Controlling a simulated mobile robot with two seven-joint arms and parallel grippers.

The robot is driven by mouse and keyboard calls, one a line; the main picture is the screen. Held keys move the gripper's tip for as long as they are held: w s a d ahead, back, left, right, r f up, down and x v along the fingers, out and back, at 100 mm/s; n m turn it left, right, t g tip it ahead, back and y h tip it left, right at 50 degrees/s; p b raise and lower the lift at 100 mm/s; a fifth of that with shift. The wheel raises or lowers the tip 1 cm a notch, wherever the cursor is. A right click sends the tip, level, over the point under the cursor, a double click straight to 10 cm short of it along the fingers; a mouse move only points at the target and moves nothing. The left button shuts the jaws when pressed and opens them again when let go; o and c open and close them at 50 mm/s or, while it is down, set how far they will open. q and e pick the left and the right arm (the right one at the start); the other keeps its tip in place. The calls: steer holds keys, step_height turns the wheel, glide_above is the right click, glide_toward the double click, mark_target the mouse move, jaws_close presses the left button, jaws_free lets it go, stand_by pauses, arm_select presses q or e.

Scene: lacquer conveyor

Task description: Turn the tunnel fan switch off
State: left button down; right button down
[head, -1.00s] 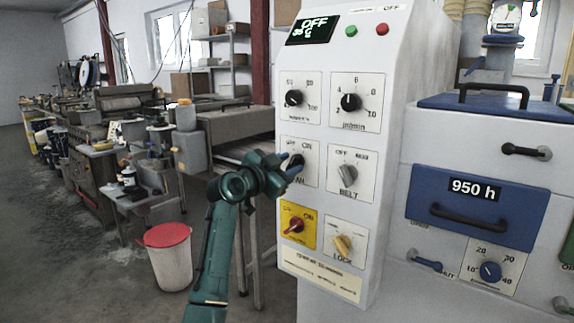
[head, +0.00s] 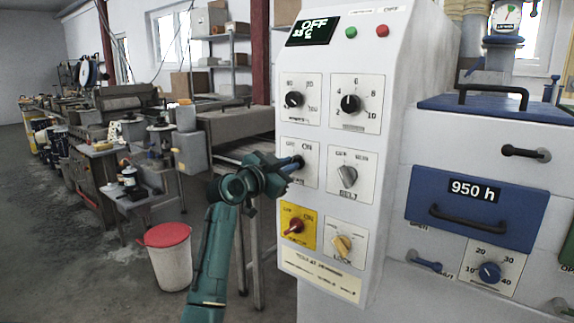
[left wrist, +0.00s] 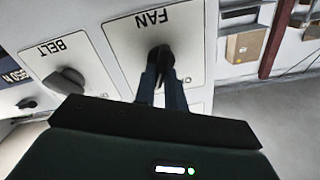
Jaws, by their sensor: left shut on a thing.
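The fan switch is a dark rotary knob on a white plate (left wrist: 150,30) marked FAN, which appears upside down in the left wrist view. My left gripper (head: 292,164) is at this plate in the head view, reaching in from the left. In the left wrist view its two blue fingers are shut on the fan knob (left wrist: 160,53). The fingers and wrist hide much of the knob, so I cannot tell which mark it points at. The OFF and ON marks show above it in the head view. My right gripper is not in view.
The grey belt knob (head: 347,177) is just right of the fan plate. Below are a red knob on a yellow plate (head: 305,240) and the yellow lock knob (head: 342,244). A red-lidded bin (head: 168,260) stands left.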

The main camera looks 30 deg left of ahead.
arm_select(q)
steer(key=n+p, duration=0.2)
steer(key=n, duration=0.1)
steer(key=shift+r, duration=0.15)
steer(key=n+p, duration=0.2)
steer(key=n, duration=0.1)
steer(key=n+p, duration=0.2)
steer(key=n, duration=0.1)
steer(key=n+p, duration=0.2)
steer(key=n, duration=0.2)
steer(key=shift+a+f, duration=0.2)
steer(key=shift+a, duration=0.05)
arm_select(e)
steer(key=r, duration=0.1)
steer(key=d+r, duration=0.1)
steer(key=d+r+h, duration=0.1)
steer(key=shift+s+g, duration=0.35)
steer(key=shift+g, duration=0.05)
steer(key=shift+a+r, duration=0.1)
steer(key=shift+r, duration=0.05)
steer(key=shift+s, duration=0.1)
